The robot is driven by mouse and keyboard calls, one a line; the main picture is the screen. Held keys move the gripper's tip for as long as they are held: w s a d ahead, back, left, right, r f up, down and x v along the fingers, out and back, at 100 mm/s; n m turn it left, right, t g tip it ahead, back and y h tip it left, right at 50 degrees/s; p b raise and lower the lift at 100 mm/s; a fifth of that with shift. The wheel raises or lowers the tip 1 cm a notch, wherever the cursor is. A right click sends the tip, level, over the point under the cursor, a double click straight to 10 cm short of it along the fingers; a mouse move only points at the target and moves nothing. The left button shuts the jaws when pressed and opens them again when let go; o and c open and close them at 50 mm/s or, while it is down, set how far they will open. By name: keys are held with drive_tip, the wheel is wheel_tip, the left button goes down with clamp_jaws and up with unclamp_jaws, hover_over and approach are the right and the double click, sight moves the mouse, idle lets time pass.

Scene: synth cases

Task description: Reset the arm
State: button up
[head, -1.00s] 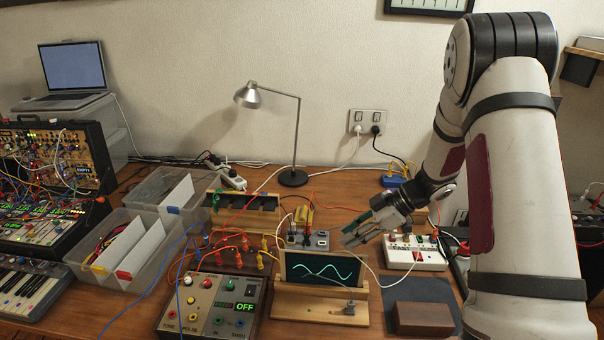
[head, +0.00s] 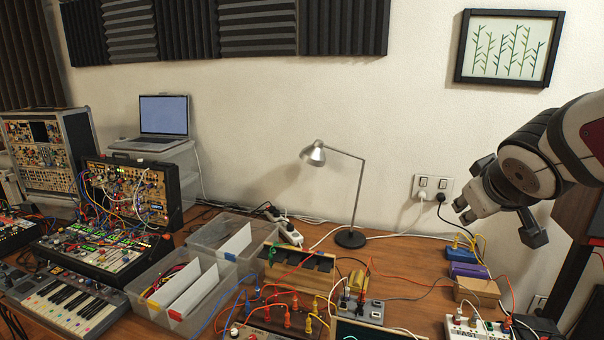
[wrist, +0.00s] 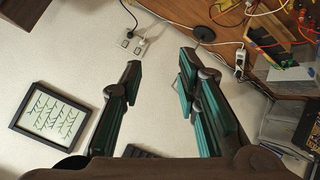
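My arm (head: 540,165) is raised at the right of the head view, in front of the wall and above the desk's right end. In the wrist view my gripper (wrist: 160,62) shows two dark fingers with green pads. The fingers stand apart with nothing between them, and bare wall shows in the gap.
The desk (head: 405,258) holds a lamp (head: 352,238), clear bins (head: 165,270), a wooden rack (head: 298,272), synth cases (head: 95,250) and many loose cables. A framed picture (head: 508,48) and a wall outlet (head: 432,188) are near my arm. Air above the desk's middle is free.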

drive_tip(key=s+a+f+m+g+y, duration=0.1)
drive_tip(key=s+a, duration=0.4)
drive_tip(key=s, duration=0.5)
drive_tip(key=s+a+f+m+g+y, duration=0.1)
drive_tip(key=s+a+f+g+y, duration=0.1)
drive_tip(key=s+a, duration=0.4)
drive_tip(key=s+g, duration=0.1)
drive_tip(key=s, duration=0.4)
drive_tip(key=shift+s+a+f+m+y, duration=0.15)
drive_tip(key=shift+f+m+y, duration=0.15)
drive_tip(key=shift+f+y, duration=0.1)
